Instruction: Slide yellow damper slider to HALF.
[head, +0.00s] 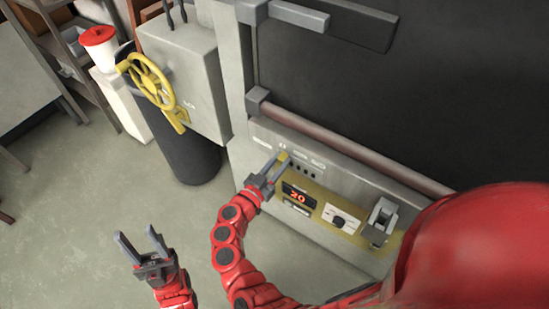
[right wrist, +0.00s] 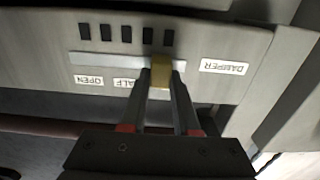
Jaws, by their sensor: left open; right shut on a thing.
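The yellow damper slider (right wrist: 160,72) sits in a pale slot (right wrist: 110,62) on the grey panel; it also shows small in the head view (head: 283,156). My right gripper (right wrist: 163,90) is shut on the slider; in the head view it (head: 274,164) reaches the panel from below. The right wrist view has the labels upside down: OPEN (right wrist: 88,80) at left, a partly hidden HALF (right wrist: 124,82) beside it, and DAMPER (right wrist: 223,67) at far right. The slider stands right of HALF, toward the DAMPER end. My left gripper (head: 142,242) is open and empty over the floor.
Right of the slider in the head view are a red display (head: 298,195), a knob (head: 338,221) and a lever switch (head: 381,220). A reddish bar (head: 340,145) runs above the panel. A yellow handwheel (head: 150,82) and dark bin (head: 185,150) stand left.

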